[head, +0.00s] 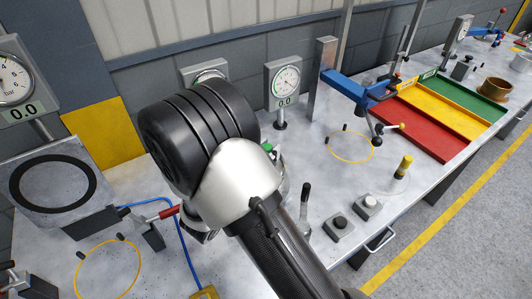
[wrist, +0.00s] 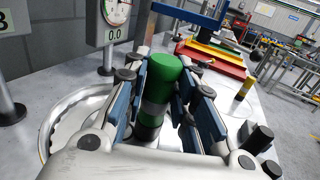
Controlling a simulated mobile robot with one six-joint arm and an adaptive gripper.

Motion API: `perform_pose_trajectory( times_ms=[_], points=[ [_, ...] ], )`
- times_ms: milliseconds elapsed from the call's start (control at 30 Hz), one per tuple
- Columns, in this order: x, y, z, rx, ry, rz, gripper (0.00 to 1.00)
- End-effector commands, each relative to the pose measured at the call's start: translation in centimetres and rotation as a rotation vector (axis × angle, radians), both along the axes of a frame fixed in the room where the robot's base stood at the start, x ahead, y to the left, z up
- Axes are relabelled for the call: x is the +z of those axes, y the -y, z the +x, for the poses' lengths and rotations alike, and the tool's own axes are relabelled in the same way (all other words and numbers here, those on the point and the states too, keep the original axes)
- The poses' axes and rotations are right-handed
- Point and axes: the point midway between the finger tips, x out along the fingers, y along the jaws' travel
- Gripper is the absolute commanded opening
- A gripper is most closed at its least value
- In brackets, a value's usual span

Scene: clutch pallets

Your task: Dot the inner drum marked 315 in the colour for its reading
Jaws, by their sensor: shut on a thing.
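In the wrist view my gripper (wrist: 172,85) is shut on a green-topped marker (wrist: 166,72). The marker has a dark lower body with a pale band and stands roughly upright between the finger pads. Its lower tip is hidden. A round silver part with a scalloped rim (wrist: 62,118) lies to the left of the fingers; whether it is a drum I cannot tell. In the head view my arm hides most of the gripper, and a bit of green (head: 268,148) shows beside it. No 315 marking is readable.
A dial gauge (head: 284,80) reading 0.0 stands behind. A yellow-topped marker (head: 403,167) stands right, near two button boxes (head: 338,227). Red (head: 423,131), yellow and green trays lie at the right, with a brass-coloured ring (head: 495,89) beyond. A blue clamp arm (head: 347,84) stands nearby.

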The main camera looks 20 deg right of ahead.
Motion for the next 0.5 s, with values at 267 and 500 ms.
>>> perform_pose_trajectory(
  times_ms=[267, 500],
  points=[
    [2.7, 0.0, 0.0, 0.000, 0.003, -0.001, 0.01],
    [4.7, 0.0, 0.0, 0.000, 0.004, 0.000, 0.01]
  ],
)
